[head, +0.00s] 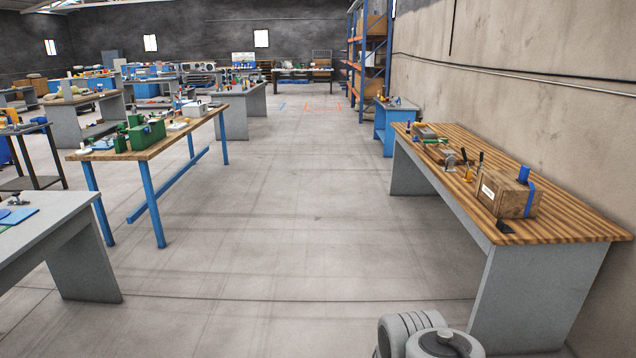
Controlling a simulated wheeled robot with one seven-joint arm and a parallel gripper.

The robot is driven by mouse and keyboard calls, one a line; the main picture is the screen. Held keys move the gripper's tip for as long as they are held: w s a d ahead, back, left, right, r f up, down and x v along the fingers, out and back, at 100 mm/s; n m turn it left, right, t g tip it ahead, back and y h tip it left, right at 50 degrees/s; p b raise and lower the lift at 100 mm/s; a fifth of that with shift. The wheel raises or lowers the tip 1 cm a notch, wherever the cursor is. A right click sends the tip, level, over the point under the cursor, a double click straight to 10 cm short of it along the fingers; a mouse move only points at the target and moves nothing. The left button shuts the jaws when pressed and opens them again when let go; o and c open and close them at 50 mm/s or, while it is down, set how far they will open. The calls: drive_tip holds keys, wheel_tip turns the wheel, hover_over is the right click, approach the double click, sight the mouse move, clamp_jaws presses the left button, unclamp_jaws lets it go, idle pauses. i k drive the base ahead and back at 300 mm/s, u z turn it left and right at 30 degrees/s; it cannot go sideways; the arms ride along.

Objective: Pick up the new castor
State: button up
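I cannot single out the new castor for certain. A small grey metal piece with a rounded part (450,161) stands on the wooden-topped bench at the right and may be a castor, but it is too small to tell. Another small dark and metal piece (15,199) sits on the grey table at the left edge, also unclear. My gripper is not in view; only a grey rounded part of my own arm shows at the bottom, right of centre.
The right bench (570,232) also holds a labelled brown box (508,193) with a blue strap and several small tools. A wooden table with blue legs (152,205) and a grey table (48,232) stand left. The concrete floor (300,230) between is clear.

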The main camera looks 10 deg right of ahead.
sight(450, 161)
drive_tip(key=i, duration=2.45)
drive_tip(key=z, duration=0.45)
drive_tip(key=i, duration=2.45)
drive_tip(key=z, duration=0.4)
drive_tip(key=i, duration=0.85)
drive_tip(key=z, duration=0.15)
